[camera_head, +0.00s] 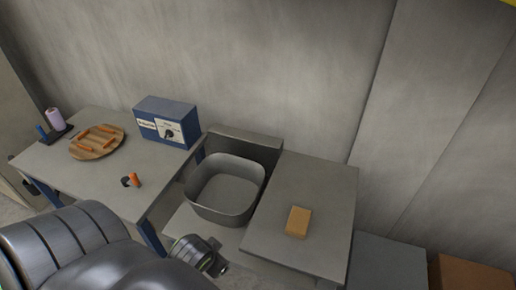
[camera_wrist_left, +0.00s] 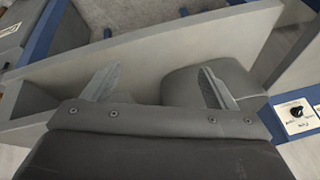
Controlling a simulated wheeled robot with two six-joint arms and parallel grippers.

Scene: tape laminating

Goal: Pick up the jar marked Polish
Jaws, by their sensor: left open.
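No jar with a readable Polish mark shows in either view. A pale lilac cylinder (camera_head: 55,118) stands at the far left of the left table in the head view, too small to read. My left arm comes in from the lower left of the head view and hides part of the floor and table front. In the left wrist view my left gripper (camera_wrist_left: 160,88) is open, its two fingers wide apart with nothing held between them. Grey surfaces lie beyond the fingers. My right gripper is not in view.
A grey basin (camera_head: 226,215) stands beside a grey worktop (camera_head: 305,190) bearing a tan block (camera_head: 298,222).

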